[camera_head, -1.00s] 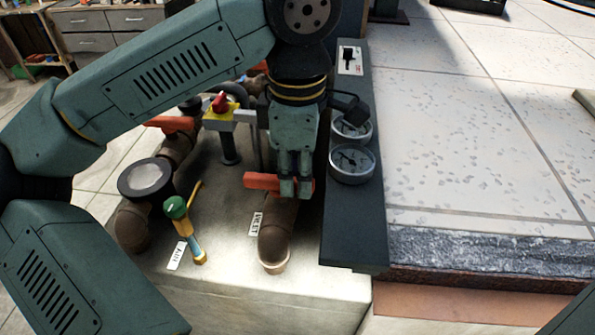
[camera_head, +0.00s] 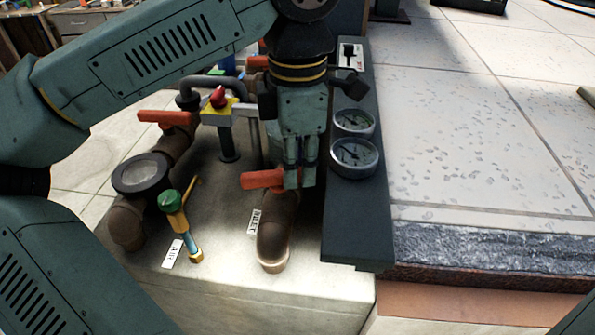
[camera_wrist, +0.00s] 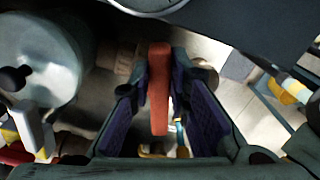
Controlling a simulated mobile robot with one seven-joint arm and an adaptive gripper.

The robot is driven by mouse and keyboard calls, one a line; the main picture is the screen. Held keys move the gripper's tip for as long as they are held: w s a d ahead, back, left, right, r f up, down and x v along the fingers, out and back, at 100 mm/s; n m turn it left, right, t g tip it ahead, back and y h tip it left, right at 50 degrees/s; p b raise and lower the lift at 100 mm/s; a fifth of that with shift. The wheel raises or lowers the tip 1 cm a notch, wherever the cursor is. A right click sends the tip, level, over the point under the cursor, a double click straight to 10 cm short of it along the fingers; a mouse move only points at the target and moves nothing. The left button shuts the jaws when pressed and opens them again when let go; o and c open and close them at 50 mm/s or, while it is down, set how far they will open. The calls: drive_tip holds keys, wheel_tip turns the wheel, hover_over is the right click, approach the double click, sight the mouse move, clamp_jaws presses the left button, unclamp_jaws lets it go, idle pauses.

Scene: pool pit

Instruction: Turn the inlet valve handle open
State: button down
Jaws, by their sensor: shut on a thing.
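The inlet valve handle (camera_head: 262,180) is an orange-red bar on top of a brown pipe elbow (camera_head: 273,240), beside a label reading INLET (camera_head: 254,221). It lies roughly crosswise in the head view, its right end at my fingers. My gripper (camera_head: 300,180) points down and is shut on the handle's right part. In the wrist view the handle (camera_wrist: 159,92) stands between the two dark finger pads of my gripper (camera_wrist: 163,80). The fingers partly hide the handle's right end in the head view.
Two round gauges (camera_head: 353,157) on a dark panel (camera_head: 352,225) stand close to the right of my gripper. A green-topped air valve (camera_head: 172,202), a second orange handle (camera_head: 166,118) and a red knob (camera_head: 218,97) are to the left. Pale tiled deck (camera_head: 470,130) lies open at right.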

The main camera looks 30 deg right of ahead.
drive_tip(key=n, duration=0.2)
drive_tip(key=w+n+b, duration=0.1)
drive_tip(key=shift+f+n+b, duration=0.1)
drive_tip(key=shift+n+b, duration=0.2)
drive_tip(key=shift+n, duration=0.1)
drive_tip(key=n, duration=0.2)
drive_tip(key=w+n+b, duration=0.1)
drive_tip(key=n, duration=0.1)
drive_tip(key=shift+n, duration=0.3)
drive_tip(key=n, duration=0.4)
drive_tip(key=w+a+n, duration=0.1)
drive_tip(key=n, duration=0.1)
drive_tip(key=shift+w+b, duration=0.1)
drive_tip(key=shift+b, duration=0.2)
drive_tip(key=c, duration=1.5)
unclamp_jaws()
wheel_tip(320, 180, up, 8)
drive_tip(key=shift+f, duration=0.1)
